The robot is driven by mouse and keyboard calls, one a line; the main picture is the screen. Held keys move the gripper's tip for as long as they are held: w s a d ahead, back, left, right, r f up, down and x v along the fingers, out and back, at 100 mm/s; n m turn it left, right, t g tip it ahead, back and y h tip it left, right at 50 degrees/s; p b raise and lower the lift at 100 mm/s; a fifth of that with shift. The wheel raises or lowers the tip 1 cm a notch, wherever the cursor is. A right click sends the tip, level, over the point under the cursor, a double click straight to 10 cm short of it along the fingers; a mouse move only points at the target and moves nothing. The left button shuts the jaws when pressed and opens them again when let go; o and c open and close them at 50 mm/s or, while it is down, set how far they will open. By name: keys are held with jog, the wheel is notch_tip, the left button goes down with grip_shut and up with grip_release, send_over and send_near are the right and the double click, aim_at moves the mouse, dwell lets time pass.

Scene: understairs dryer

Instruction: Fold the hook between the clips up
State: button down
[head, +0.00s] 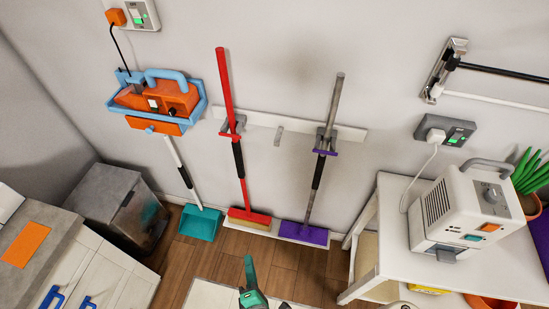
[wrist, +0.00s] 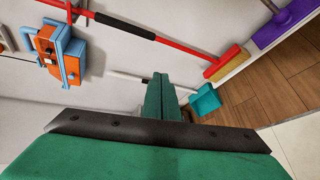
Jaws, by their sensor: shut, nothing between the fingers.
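The small grey hook (head: 278,137) is on the white wall rail (head: 260,119), between the two clips. It slants down and its lower end reaches below the rail; I cannot tell its exact fold angle. The left clip (head: 234,127) holds a red-handled broom (head: 226,85), and the right clip (head: 326,143) holds a grey-handled purple mop (head: 334,100). My green gripper (head: 249,262) is low in front of the wall, well below the hook. In the wrist view its fingers (wrist: 160,95) are together and empty. The hook does not show in the wrist view.
A blue wall caddy (head: 203,98) with an orange box hangs left of the rail. A teal dustpan (head: 200,222) stands below it. A white table (head: 390,235) with a white appliance (head: 460,215) is at right.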

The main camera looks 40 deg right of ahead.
jog(key=w+d+r+n+h, duration=0.3)
jog(key=w+d+n+h, duration=0.2)
jog(key=w+d, duration=0.4)
jog(key=n+h, duration=0.5)
send_near(279, 137)
jog(key=shift+w+d+f, duration=0.55)
jog(key=shift+w+d, duration=0.2)
jog(key=shift+d, duration=0.1)
jog(key=shift+w+d+f, duration=0.5)
jog(key=shift+w+d, duration=0.25)
jog(key=shift+d, duration=0.1)
